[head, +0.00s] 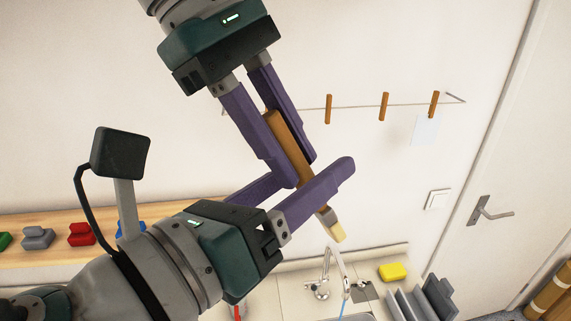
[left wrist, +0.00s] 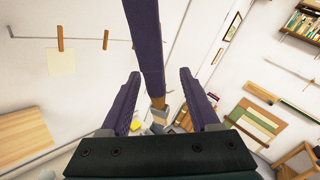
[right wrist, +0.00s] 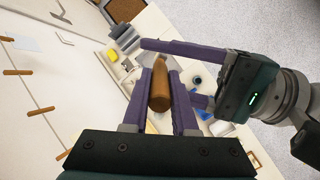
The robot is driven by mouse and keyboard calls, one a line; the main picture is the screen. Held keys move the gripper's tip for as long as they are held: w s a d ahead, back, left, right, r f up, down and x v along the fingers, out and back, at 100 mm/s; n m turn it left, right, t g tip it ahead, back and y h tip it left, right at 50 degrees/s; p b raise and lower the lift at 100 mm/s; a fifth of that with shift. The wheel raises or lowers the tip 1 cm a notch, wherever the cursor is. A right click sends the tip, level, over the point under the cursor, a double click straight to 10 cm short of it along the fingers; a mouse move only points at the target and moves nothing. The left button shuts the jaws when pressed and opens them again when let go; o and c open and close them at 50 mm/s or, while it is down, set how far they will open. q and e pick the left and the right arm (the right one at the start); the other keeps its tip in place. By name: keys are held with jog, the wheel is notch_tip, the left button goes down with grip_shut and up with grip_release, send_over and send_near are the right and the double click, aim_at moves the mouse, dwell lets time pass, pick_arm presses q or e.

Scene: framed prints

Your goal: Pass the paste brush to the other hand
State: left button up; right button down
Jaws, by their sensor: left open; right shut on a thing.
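The paste brush (head: 284,138) has a brown wooden handle and pale bristles at its lower end. My right gripper (head: 298,172), coming from the top, is shut on the handle. The bristle end points down and right. My left gripper (head: 320,175), coming from the lower left, is open, with its fingers on either side of the brush below the right fingertips. In the left wrist view the brush (left wrist: 158,103) shows between the open fingers, partly hidden by a right finger. In the right wrist view the handle (right wrist: 160,88) sits between the right fingers.
Clothespins (head: 384,106) hang on a line on the wall, one holding paper (head: 424,130). A door (head: 520,150) is at right. Below are a sink tap (head: 322,285), a yellow sponge (head: 393,271) and a grey rack (head: 425,300). Coloured blocks (head: 81,235) stand on a wooden shelf at left.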

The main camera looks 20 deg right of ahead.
pick_arm(q)
jog(key=shift+s, duration=0.1)
grip_shut()
jog(key=shift+d+r, duration=0.1)
pick_arm(e)
jog(key=c, duration=0.6)
grip_release()
jog(key=shift+w, duration=0.1)
